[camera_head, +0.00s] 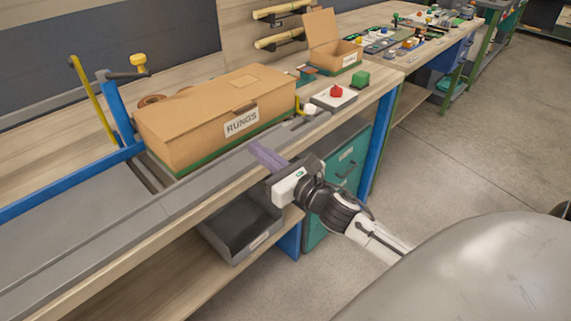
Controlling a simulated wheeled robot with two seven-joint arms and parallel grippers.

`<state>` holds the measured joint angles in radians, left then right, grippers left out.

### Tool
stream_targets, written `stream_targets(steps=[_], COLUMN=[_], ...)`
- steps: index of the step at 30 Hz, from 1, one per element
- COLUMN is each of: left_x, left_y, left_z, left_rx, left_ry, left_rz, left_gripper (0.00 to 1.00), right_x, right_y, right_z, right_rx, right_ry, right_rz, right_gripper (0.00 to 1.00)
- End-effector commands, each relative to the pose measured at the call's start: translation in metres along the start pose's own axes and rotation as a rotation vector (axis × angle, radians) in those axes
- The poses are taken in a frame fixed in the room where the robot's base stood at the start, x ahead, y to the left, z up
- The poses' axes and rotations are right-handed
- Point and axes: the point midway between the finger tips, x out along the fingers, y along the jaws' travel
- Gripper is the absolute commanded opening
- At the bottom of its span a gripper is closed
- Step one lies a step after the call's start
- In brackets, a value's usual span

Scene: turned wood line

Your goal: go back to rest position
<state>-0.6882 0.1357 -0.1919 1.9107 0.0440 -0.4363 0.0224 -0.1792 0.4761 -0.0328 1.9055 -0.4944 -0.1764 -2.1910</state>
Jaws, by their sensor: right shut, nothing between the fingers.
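My right gripper (268,158) reaches in from the lower right to the front edge of the workbench. Its purple-grey fingers lie together, with nothing between them. They are over the grey strip along the bench front, in front of a cardboard box labelled "RUNGS" (200,105); I cannot tell whether they touch the strip. My left gripper is out of view.
A grey bin (240,236) sits below. Clear floor (470,150) lies to the right.

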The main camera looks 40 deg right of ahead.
Motion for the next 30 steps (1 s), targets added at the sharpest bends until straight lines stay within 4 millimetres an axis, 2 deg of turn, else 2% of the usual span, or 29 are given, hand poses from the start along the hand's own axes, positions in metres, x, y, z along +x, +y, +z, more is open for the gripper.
stream_targets(steps=[3, 9, 15, 23, 26, 29, 30], left_x=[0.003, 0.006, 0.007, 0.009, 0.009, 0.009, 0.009], left_y=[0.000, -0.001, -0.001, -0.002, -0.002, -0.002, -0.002], left_z=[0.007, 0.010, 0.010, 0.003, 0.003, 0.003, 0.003], left_rx=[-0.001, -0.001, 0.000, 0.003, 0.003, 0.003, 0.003], left_ry=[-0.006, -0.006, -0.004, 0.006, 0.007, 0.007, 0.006], left_rz=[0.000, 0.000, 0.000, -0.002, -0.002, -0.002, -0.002], left_gripper=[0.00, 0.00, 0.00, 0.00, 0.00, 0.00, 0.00], right_x=[-0.027, -0.060, -0.075, -0.077, -0.079, -0.087, -0.091], right_y=[0.001, 0.001, 0.001, 0.001, 0.002, 0.007, 0.011], right_z=[-0.004, -0.003, -0.001, -0.001, -0.012, -0.041, -0.057], right_rx=[-0.001, 0.001, 0.000, 0.006, 0.093, 0.336, 0.476], right_ry=[0.004, 0.004, 0.001, 0.002, 0.025, 0.086, 0.118], right_rz=[0.002, 0.001, 0.002, 0.001, -0.007, -0.034, -0.055], right_gripper=[0.00, 0.00, 0.00, 0.00, 0.00, 0.00, 0.00])
